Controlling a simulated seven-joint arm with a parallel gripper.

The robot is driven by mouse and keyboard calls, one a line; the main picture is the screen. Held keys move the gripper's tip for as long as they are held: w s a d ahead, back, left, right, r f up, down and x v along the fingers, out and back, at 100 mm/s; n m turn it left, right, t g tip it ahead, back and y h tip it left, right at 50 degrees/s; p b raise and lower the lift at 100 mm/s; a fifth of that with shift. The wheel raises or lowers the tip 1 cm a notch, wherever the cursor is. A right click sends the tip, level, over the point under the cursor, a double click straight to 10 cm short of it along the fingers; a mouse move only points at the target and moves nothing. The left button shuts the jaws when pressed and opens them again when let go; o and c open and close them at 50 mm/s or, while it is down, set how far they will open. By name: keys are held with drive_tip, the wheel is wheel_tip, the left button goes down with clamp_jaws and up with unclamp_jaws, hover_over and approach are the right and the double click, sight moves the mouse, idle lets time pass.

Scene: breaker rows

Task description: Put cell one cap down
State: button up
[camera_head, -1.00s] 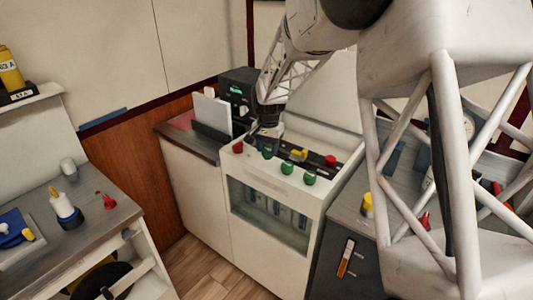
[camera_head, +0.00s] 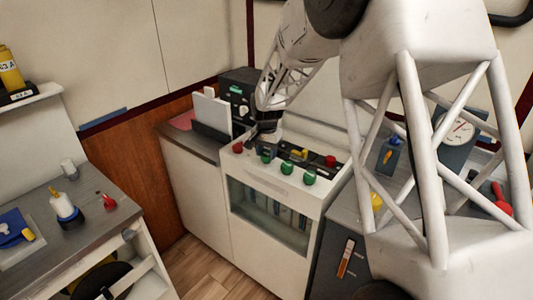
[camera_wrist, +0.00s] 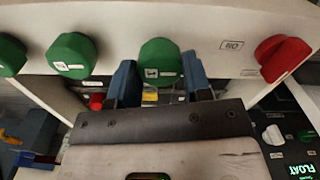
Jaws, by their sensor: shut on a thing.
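Three green caps stand in a row along the front top edge of the white cell cabinet (camera_head: 270,200). My gripper (camera_wrist: 161,80) is shut on the green cap nearest the red knob, with one blue finger on each side of it. This cap (camera_wrist: 160,57) has a small white label too small to read. In the head view it is the leftmost green cap (camera_head: 266,156), just below my gripper (camera_head: 267,143). The other caps (camera_wrist: 72,55) (camera_wrist: 10,54) are free of the fingers. Whether the held cap is raised or seated cannot be told.
A red knob (camera_wrist: 284,58) sits beside the held cap. Yellow (camera_head: 299,153) and red (camera_head: 330,161) parts lie on the cabinet top. A black unit (camera_head: 238,92) stands behind left. A side bench (camera_head: 110,225) at left holds a white bottle (camera_head: 62,203).

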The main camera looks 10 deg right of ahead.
sight(267, 153)
drive_tip(key=shift+f, duration=0.25)
drive_tip(key=shift+f, duration=0.15)
drive_tip(key=o, duration=0.9)
drive_tip(key=shift+r, duration=6.15)
